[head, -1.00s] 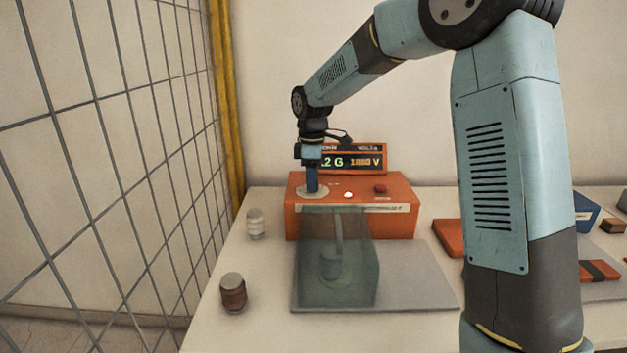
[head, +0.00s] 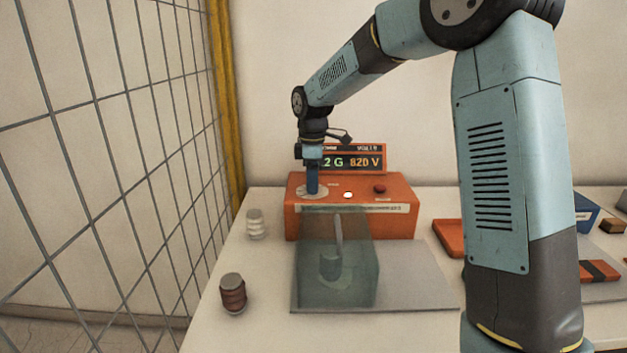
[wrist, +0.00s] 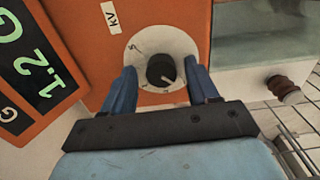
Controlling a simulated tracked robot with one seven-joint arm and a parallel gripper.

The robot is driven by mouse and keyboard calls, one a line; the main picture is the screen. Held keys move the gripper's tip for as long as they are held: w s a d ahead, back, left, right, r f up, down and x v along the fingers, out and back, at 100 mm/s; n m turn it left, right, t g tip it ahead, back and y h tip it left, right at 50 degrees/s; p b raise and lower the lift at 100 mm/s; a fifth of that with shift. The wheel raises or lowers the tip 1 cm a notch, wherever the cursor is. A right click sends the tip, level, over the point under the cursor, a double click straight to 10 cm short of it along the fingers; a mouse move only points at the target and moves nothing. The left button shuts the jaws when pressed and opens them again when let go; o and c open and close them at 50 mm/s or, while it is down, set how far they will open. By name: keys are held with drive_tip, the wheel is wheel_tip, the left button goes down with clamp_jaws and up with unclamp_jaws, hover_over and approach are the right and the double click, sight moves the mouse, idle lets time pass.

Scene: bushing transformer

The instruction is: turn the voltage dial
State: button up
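The voltage dial is a black knob (wrist: 161,70) with a pale pointer mark, on a round white scale plate (wrist: 150,45) beside a "KV" label. In the head view the plate (head: 322,193) lies on the left of the orange unit's top. My gripper (wrist: 160,76) points down over it, with one blue finger on each side of the knob. A narrow gap shows between each finger and the knob, so the fingers look open around it. In the head view my gripper (head: 312,186) hides the knob.
The orange unit (head: 400,220) carries a display (head: 350,160) reading about 1.2 G and 820 V, a lit white lamp (head: 348,195) and a red button (head: 380,188). A clear box (head: 350,260) stands in front. White (head: 255,224) and brown (head: 233,294) bushings stand left, near a mesh fence (head: 110,180).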

wheel_tip(320, 180, up, 14)
drive_tip(key=shift+f, duration=0.15)
idle(0.7)
drive_tip(key=s+d+r+m+t, duration=0.2)
drive_tip(key=s+d+m, duration=0.3)
drive_tip(key=s+d, duration=0.3)
drive_tip(key=s+d+r+m+t, duration=0.15)
drive_tip(key=s+d+m, duration=0.3)
drive_tip(key=s, duration=0.55)
drive_tip(key=s+d+f+m+t, duration=0.1)
drive_tip(key=s+d+f+m, duration=0.2)
drive_tip(key=s, duration=0.5)
drive_tip(key=s+d+f+m+t, duration=0.1)
drive_tip(key=s+d+f+m, duration=0.2)
drive_tip(key=s+d+m, duration=0.2)
drive_tip(key=s, duration=0.3)
drive_tip(key=shift+d+f, duration=0.25)
drive_tip(key=shift+d, duration=0.15)
